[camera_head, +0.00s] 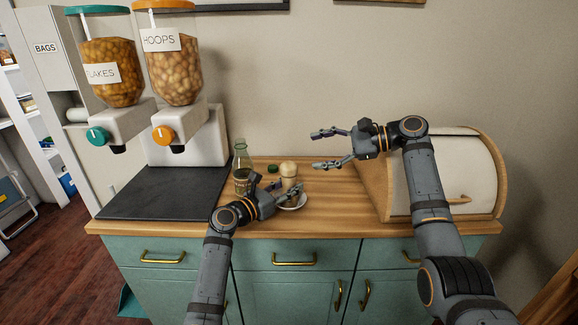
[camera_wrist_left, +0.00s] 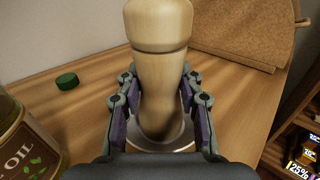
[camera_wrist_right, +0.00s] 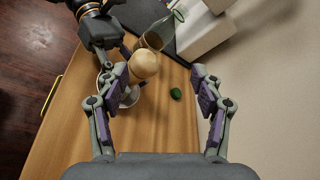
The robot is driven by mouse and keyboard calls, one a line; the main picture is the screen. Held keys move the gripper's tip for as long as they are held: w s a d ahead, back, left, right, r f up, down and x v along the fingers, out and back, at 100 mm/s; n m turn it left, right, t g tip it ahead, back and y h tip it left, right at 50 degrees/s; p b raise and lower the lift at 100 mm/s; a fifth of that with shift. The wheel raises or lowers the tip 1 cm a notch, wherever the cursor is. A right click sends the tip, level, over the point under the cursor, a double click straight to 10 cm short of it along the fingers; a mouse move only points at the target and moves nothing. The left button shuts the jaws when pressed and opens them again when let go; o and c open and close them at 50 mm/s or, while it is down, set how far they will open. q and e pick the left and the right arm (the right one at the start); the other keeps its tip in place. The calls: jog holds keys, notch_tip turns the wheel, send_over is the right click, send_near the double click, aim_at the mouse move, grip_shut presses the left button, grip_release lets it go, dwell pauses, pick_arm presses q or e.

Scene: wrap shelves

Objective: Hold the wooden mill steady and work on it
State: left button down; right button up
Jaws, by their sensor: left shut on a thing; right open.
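The wooden mill (camera_head: 289,170) is pale, with a rounded head, and stands upright at a white saucer (camera_head: 294,203) on the wooden counter. In the left wrist view the mill (camera_wrist_left: 160,70) rises between the fingers of my left gripper (camera_wrist_left: 160,92), which is shut on its body. The saucer's rim shows around its base, which is partly hidden. My right gripper (camera_head: 316,150) is open and empty, above and to the right of the mill. In the right wrist view the mill's round top (camera_wrist_right: 144,65) lies toward the left finger, apart from it as far as I can tell.
An oil bottle (camera_head: 242,172) stands left of the mill, with a small green cap (camera_head: 272,169) nearby. Cereal dispensers (camera_head: 180,130) stand at the left behind a dark mat (camera_head: 155,195). A bread box (camera_head: 465,175) fills the counter's right end. Bare counter lies between mill and bread box.

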aim_at(294, 164)
jog(key=a+f+m, duration=0.2)
jog(key=w+a+f+m, duration=0.1)
jog(key=a+m, duration=0.2)
jog(key=a+f+m+h, duration=0.1)
jog(key=a+f+m, duration=0.1)
jog(key=a+m, duration=0.1)
jog(key=shift+w+a+f, duration=0.15)
jog(key=shift+w+f, duration=0.2)
jog(key=shift+w, duration=0.05)
dwell(0.3)
jog(key=c, duration=1.2)
jog(key=shift+w+n+g, duration=0.15)
jog(key=shift+n+g, duration=0.35)
jog(key=shift+g, duration=0.2)
jog(key=shift+n+g, duration=0.3)
